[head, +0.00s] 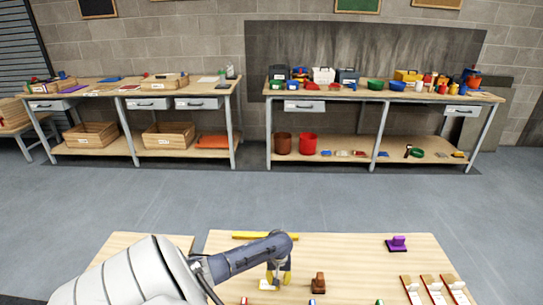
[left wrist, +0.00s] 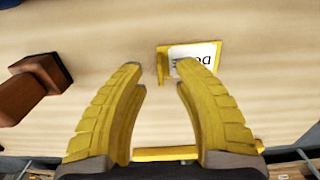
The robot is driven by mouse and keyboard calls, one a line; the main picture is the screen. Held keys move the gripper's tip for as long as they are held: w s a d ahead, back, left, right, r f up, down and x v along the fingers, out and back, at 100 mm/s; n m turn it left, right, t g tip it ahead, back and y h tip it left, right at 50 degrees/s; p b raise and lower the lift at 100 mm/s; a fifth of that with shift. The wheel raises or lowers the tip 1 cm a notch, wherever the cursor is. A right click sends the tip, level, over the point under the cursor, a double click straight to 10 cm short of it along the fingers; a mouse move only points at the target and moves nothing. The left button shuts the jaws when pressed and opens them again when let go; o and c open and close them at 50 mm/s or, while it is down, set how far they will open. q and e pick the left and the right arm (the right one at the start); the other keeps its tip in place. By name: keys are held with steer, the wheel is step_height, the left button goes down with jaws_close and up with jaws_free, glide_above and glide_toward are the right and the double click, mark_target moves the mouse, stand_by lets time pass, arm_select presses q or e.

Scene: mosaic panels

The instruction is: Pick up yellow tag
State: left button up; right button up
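The yellow tag (left wrist: 163,68) lies on the wooden table top in the left wrist view. It has a yellow edge and a white face with dark letters, partly readable. In the head view its pale face (head: 267,286) shows beside my left gripper (head: 278,276). My left gripper (left wrist: 159,76) is open and empty, its yellow fingers apart. The tag is just beyond the fingertips and a little to the right in the wrist view. I cannot tell the exact height of the fingers above the table. My right gripper is not in view.
A brown stamp-like block (head: 318,284) stands right of the gripper. A yellow bar (head: 252,236) lies near the far table edge. A purple block (head: 397,243) and several white tags (head: 433,290) are on the right. The table between is clear.

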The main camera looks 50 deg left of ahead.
arm_select(q)
steer(key=shift+f, duration=1.6)
steer(key=shift+o, duration=0.3)
jaws_close()
